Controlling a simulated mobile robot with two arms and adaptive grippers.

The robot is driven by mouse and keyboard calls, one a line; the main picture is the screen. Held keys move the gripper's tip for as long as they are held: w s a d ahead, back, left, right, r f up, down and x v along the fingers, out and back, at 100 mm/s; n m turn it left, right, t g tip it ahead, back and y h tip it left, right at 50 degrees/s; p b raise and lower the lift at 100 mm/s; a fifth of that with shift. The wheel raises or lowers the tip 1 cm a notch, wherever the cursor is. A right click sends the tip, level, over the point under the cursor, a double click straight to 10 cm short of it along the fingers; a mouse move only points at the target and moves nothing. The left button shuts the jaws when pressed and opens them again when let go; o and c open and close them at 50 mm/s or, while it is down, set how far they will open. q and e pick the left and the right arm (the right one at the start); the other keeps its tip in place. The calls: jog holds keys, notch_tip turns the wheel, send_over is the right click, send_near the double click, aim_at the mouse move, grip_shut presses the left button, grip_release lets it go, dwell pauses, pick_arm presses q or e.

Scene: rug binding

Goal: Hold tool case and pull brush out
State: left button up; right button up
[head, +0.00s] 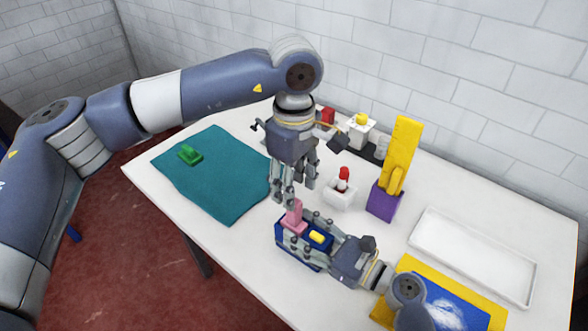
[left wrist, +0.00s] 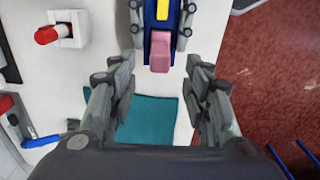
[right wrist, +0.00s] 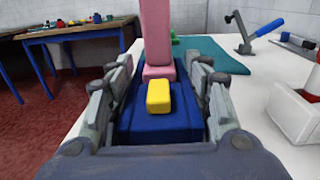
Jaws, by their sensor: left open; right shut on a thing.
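The dark blue tool case (head: 286,243) stands near the table's front edge, between the fingers of my right gripper (head: 317,238), which is shut on its sides. An upright pink handle (head: 293,217) and a shorter yellow piece (head: 318,237) stick out of its top. I cannot tell which of these is the brush. The right wrist view also shows the blue case (right wrist: 150,125), the pink piece (right wrist: 157,35) and the yellow piece (right wrist: 158,97). My left gripper (head: 291,193) is open, pointing down just above the pink handle, empty.
A teal mat (head: 225,180) with a green block (head: 190,154) lies at the left. A white holder with a red-topped piece (head: 342,190) and a purple block with a tall yellow tool (head: 402,150) stand behind the case. A white tray (head: 470,260) lies at the right.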

pick_arm(q)
notch_tip(320, 180, down, 8)
jog(key=shift+f, duration=0.1)
dwell(0.4)
grip_shut()
jog(key=c, duration=1.1)
grip_release()
grip_shut()
jog(key=shift+r, duration=4.35)
